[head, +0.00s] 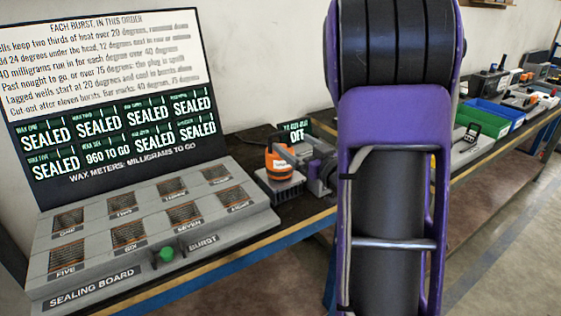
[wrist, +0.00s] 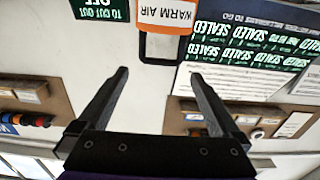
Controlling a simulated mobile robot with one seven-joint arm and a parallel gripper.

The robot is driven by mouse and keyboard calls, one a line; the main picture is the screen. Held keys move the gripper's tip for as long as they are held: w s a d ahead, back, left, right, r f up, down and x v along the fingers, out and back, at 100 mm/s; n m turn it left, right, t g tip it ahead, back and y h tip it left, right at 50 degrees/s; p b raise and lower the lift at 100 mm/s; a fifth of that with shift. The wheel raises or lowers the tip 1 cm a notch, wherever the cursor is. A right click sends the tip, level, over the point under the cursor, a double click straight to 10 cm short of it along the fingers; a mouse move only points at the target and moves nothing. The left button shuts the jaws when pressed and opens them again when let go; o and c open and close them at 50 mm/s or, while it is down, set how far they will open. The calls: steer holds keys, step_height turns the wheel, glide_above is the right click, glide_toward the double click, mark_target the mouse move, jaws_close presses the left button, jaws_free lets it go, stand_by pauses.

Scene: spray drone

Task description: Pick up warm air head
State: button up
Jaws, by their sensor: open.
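The warm air head (head: 281,160) is an orange piece with a dark top and a pale label, at a ribbed grey block right of the sealing board. In the wrist view, which appears upside down, the orange warm air head (wrist: 166,14) shows at the top edge with its "WARM AIR" label. My gripper (wrist: 158,75) is open, its two dark fingers apart with nothing between them. The head's label lies beyond the fingertips, apart from them. A dark loop-shaped part shows just below the label. In the head view my purple arm hides part of the bench.
The sealing board (head: 150,235) has several numbered wells, a green button (head: 166,254) and a sign panel (head: 110,90) behind. A small display (head: 296,133) reads OFF. Blue (head: 484,111) and green (head: 503,113) bins stand farther right on the bench. The floor at right is clear.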

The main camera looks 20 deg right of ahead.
mark_target(279, 133)
steer(key=w, duration=0.3)
steer(key=w+a, duration=0.1)
steer(key=w, duration=0.3)
steer(key=w+a, duration=0.1)
steer(key=w, duration=0.2)
steer(key=shift+w, duration=0.15)
jaws_close()
